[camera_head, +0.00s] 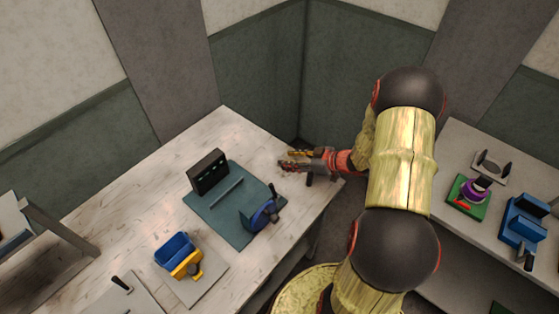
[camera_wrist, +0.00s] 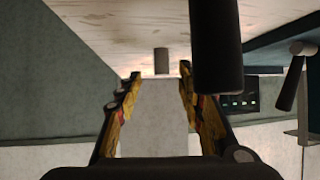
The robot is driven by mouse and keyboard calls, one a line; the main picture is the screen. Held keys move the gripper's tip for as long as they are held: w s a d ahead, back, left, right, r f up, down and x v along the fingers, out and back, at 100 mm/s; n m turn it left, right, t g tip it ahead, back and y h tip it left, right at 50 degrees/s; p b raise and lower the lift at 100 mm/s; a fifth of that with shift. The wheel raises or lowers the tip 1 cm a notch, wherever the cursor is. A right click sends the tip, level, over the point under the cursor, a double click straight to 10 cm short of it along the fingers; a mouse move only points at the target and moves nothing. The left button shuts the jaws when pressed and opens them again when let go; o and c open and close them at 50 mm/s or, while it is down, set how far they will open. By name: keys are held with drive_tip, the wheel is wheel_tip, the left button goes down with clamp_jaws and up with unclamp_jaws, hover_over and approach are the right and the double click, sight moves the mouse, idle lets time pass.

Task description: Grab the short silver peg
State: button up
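A short silver-grey peg (camera_wrist: 161,60) stands upright on the pale wooden table (camera_wrist: 115,20) in the wrist view, where the scene appears upside down. It lies in line with the gap between my fingertips, ahead of them, and nothing is gripped. My gripper (camera_wrist: 160,73) is open, with a finger on each side of the gap. In the head view my gripper (camera_head: 282,159) is low over the table's far right corner, pointing left. I cannot make out the short peg there.
A dark cylinder (camera_wrist: 215,45) is close beside my right-hand finger in the wrist view. A green mat (camera_head: 211,210) holds a black box with green lights (camera_head: 208,172), a grey bar (camera_head: 227,192) and a blue-black device (camera_head: 263,214). A blue bin (camera_head: 174,248) is nearer.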

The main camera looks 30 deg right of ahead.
sight(280, 158)
drive_tip(key=b+x, duration=0.1)
drive_tip(key=x, duration=0.4)
drive_tip(key=shift+a+r, duration=0.1)
drive_tip(key=shift+a, duration=0.1)
clamp_jaws()
idle(0.3)
